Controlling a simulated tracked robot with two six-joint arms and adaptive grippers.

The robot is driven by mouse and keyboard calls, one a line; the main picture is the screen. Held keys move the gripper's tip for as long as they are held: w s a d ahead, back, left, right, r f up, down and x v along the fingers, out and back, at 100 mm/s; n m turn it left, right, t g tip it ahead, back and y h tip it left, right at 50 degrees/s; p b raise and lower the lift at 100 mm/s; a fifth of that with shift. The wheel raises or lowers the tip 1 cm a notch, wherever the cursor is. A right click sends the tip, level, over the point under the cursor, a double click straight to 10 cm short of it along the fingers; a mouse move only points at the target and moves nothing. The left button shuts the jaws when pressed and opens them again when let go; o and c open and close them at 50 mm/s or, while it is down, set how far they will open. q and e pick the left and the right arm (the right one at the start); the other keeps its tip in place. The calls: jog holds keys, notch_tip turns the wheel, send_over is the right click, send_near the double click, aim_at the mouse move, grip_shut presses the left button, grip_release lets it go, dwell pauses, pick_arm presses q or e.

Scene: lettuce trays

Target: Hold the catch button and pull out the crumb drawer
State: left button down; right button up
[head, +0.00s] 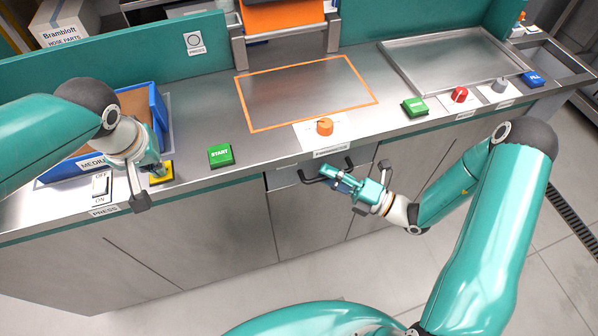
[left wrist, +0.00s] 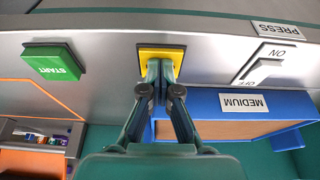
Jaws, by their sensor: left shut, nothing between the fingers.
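A yellow button (head: 167,178) sits on the counter's front strip, and it also shows in the left wrist view (left wrist: 148,52). My left gripper (head: 160,170) is shut and empty, pointing down with its fingertips (left wrist: 160,66) on the button, apparently touching it. They hide part of its top. The crumb drawer front (head: 284,177) is a steel panel below the counter edge, under a small label. It looks closed. A dark bar handle (head: 305,178) stands out from it. My right gripper (head: 338,178) is at this handle; whether its fingers are closed around it I cannot tell.
A green START button (head: 220,155) and an OFF/ON switch (head: 101,184) flank the yellow button. A blue MEDIUM bin (head: 160,108) stands behind it. An orange knob (head: 324,127) sits above the drawer. The floor (head: 230,302) before the cabinet looks clear.

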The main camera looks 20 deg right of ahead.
pick_arm(q)
jog(key=shift+s+f, duration=0.1)
jog(key=shift+f, duration=0.05)
pick_arm(e)
grip_shut()
jog(key=s, duration=0.5)
jog(key=shift+f, duration=0.1)
grip_release()
dwell(0.4)
